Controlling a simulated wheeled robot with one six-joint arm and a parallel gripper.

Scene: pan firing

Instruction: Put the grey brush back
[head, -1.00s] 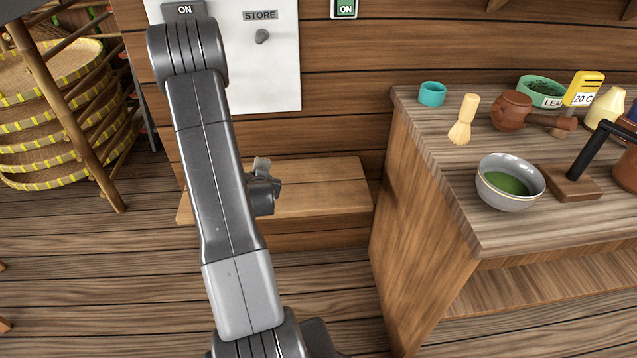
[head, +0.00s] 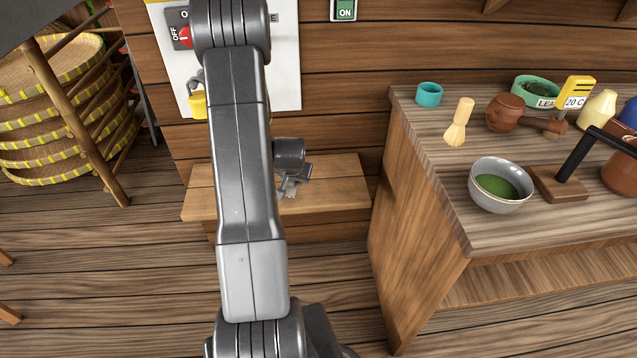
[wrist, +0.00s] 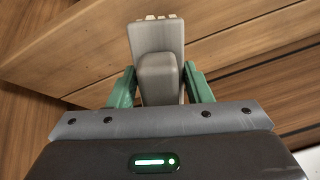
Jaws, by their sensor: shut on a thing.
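The grey brush (wrist: 157,75) is held between the green fingers of my gripper (wrist: 161,85) in the wrist view. Its pale bristle tips point away from me, over brown wood planks. In the head view my gripper (head: 293,180) hangs in front of and above the low wooden bench (head: 335,185). The brush is too small and covered to make out clearly there. A white board marked STORE (head: 287,70) is on the wall behind, partly hidden by my arm.
A yellow thing (head: 197,105) hangs on the board's left. A wooden counter (head: 420,130) at right bears a whisk (head: 459,122), a teal ring (head: 429,94), a bowl of green tea (head: 500,186) and a brown pot (head: 507,112). Woven trays (head: 60,120) stand at left. Floor in front is clear.

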